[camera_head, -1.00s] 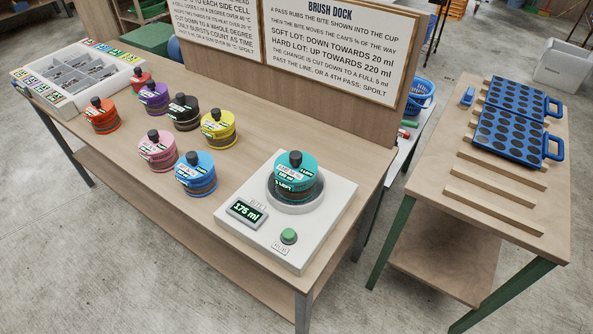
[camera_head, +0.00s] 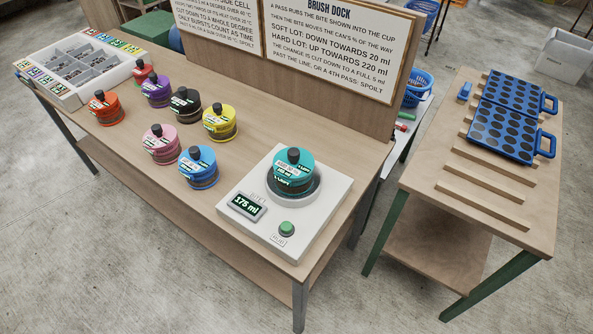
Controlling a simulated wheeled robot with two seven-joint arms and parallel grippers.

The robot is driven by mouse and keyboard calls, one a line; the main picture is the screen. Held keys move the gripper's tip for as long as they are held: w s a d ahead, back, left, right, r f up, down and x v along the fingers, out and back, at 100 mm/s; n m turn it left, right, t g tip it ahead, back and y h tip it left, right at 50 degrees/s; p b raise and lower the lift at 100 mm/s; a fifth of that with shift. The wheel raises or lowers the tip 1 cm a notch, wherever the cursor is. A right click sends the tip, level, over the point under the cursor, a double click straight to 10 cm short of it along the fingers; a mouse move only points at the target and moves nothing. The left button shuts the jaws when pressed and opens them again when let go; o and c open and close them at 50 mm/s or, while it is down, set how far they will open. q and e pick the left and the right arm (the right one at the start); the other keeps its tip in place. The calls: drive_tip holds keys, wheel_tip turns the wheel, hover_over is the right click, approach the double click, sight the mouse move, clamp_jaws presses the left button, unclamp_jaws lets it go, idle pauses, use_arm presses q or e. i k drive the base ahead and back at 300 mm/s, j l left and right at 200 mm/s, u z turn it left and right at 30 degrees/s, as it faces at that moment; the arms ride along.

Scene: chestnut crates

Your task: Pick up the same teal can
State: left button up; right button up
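The teal can (camera_head: 294,174) with a black knob on its lid sits upright in the round grey cup of the white brush dock (camera_head: 318,214). The dock's display (camera_head: 246,204) reads 175 ml, and a green button (camera_head: 287,228) is on its front. Neither of my grippers shows in the head view.
Several other cans stand left of the dock, among them blue (camera_head: 199,168), pink (camera_head: 161,145), yellow (camera_head: 220,124) and black (camera_head: 185,106). A white divided tray (camera_head: 131,58) is at the far left. A sign board (camera_head: 330,45) rises behind. Blue perforated trays (camera_head: 500,135) lie on the right table.

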sight(294, 166)
drive_tip(key=l+u, duration=0.15)
drive_tip(key=l, duration=2.3)
drive_tip(key=k, duration=0.05)
